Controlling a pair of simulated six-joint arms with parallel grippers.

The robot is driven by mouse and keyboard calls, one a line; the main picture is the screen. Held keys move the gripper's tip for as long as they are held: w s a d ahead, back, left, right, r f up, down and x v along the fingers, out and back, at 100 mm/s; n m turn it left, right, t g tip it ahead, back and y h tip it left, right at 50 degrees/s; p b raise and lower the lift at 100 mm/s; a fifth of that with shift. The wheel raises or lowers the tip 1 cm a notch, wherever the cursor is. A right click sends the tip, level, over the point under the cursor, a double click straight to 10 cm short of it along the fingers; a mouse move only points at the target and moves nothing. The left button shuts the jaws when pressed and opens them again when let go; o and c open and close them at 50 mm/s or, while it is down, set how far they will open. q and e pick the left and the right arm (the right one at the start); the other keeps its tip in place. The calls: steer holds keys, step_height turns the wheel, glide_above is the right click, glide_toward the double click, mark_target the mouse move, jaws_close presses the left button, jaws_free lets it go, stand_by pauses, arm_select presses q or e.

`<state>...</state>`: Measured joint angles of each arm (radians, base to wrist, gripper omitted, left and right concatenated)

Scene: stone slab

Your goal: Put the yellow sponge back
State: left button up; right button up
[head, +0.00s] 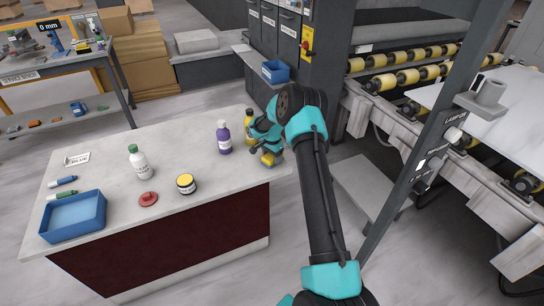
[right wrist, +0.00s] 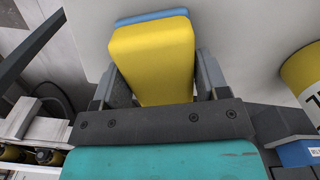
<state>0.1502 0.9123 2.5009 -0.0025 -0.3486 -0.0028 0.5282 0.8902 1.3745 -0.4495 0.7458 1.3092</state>
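The yellow sponge (head: 268,159), with a blue layer on its underside, is at the right end of the stone slab (head: 110,180). My right gripper (head: 263,147) is over it, pointing down. In the right wrist view the sponge (right wrist: 153,60) sits between the two dark fingers, slightly turned relative to them. The fingers are apart with the sponge between them; I cannot tell whether both press on it. The sponge's near end is hidden behind the gripper's bracket. My left gripper is not in view.
Close to the right gripper stand a yellow bottle (head: 249,122) and a purple bottle (head: 224,138). Further left are a yellow-lidded jar (head: 186,184), a red disc (head: 148,199), a white bottle (head: 140,162), markers (head: 62,181) and a blue tray (head: 72,231).

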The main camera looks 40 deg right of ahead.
steer(key=o, duration=0.3)
steer(key=shift+o, duration=0.2)
steer(key=shift+r, duration=0.1)
step_height(320, 180, up, 12)
stand_by(0.5)
